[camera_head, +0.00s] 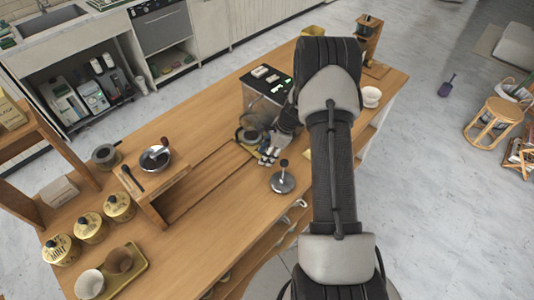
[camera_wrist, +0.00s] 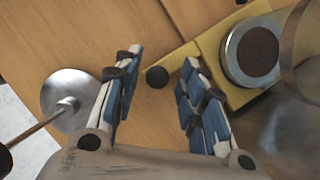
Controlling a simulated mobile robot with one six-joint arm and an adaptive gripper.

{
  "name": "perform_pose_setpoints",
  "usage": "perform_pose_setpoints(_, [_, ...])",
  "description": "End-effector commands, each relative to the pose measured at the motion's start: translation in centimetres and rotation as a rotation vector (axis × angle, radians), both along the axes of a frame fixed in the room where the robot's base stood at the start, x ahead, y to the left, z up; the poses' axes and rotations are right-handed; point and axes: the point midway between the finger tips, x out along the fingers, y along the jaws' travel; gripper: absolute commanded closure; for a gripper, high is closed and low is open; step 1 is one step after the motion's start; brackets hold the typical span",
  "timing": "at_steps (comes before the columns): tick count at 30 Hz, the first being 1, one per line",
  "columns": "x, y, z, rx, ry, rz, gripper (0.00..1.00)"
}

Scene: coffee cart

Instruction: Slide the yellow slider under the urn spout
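The yellow slider (camera_wrist: 213,38) lies on the wooden counter in the wrist view. A round metal vessel with a dark top (camera_wrist: 253,52) sits on its plate. A narrow yellow arm runs left from the plate to a black knob (camera_wrist: 157,77). My gripper (camera_wrist: 160,65) is open, with its blue-padded fingers on either side of the knob, and a gap shows on both sides. In the head view my gripper (camera_head: 268,150) is low at the front of the dark urn (camera_head: 262,90). My gripper hides most of the slider there, and I cannot make out the spout.
A silver disc with a handle (camera_head: 283,182) stands close to my gripper, at the left in the wrist view (camera_wrist: 62,95). A wooden stand (camera_head: 152,188), several yellow canisters (camera_head: 90,228) and a tray (camera_head: 130,276) occupy the left counter. A white cup (camera_head: 371,97) stands right of my arm.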

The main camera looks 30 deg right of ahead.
Motion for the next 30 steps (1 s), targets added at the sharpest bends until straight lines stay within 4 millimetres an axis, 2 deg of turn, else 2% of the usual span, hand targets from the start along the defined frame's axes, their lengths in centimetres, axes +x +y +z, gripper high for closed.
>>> perform_pose_setpoints(4, [0.0,0.0,0.1,0.001,0.0,0.0,0.62])
perform_pose_setpoints(8, [-0.2,-0.5,1.3,0.0,-0.003,-0.002,0.62])
perform_pose_setpoints(21, [-1.9,-3.4,9.3,-0.001,-0.001,-0.002,0.62])
perform_pose_setpoints(25, [-2.1,-3.8,10.6,0.0,-0.001,0.0,0.62])
perform_pose_setpoints(30, [-2.3,-4.0,11.1,0.0,0.0,0.0,0.62])
